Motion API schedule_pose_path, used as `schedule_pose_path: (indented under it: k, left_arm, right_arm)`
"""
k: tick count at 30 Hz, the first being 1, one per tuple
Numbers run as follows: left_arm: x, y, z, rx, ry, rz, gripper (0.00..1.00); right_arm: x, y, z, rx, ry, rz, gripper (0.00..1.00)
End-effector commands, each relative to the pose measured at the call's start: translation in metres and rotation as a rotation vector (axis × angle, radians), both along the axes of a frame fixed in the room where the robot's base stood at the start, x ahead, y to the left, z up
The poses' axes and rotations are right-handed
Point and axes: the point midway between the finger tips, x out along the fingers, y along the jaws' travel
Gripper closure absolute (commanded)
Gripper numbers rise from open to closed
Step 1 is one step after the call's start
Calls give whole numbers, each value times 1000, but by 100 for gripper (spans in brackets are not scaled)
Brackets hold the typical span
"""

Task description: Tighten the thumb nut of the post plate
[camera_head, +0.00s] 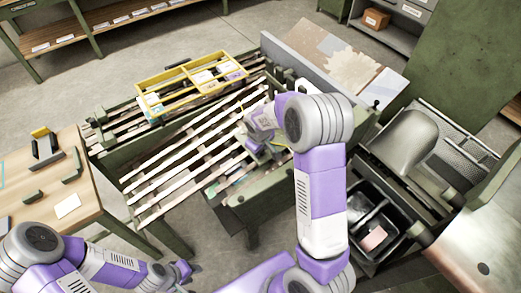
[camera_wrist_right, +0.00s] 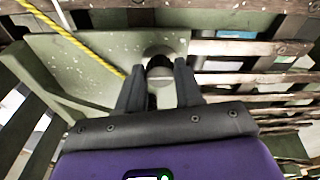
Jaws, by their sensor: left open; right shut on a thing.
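In the right wrist view, my right gripper (camera_wrist_right: 160,75) is shut on the dark thumb nut (camera_wrist_right: 160,61), which sits between the fingertips. A pale round metal part shows just behind the nut. Around it lies a worn green metal plate (camera_wrist_right: 85,58), which appears to be the post plate. In the head view, my right arm reaches over the slatted bench and its wrist hides the nut and most of the gripper. My left gripper (camera_head: 185,272) is open and empty at the lower left, low beside the wooden table and away from the plate.
A yellow divided tray (camera_head: 190,80) rests at the back of the slatted bench (camera_head: 185,160). A yellow twisted cord (camera_wrist_right: 75,37) crosses the plate. A wooden table (camera_head: 90,190) with small fixtures stands at left. A machine with a black bin (camera_head: 365,200) stands at right.

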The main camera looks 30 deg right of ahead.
Motion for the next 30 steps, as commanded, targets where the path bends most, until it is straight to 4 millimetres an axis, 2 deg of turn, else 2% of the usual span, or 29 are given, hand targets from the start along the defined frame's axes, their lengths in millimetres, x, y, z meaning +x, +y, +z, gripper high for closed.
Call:
schedule_pose_path:
  k: [17,18,22,23,30]
  left_arm:
    - [0,0,-2,0,0,0,60]
    - [0,0,-2,0,0,0,60]
    - [0,0,-2,0,0,0,60]
    - [0,0,-2,0,0,0,60]
    - [0,0,-2,0,0,0,60]
  right_arm:
    - [0,-1,1,0,-7,-38,95]
    - [0,-1,1,0,-7,-38,63]
    - [0,0,1,0,-7,-37,43]
    - [0,0,0,0,-7,-37,39]
    - [0,0,0,1,-6,-35,39]
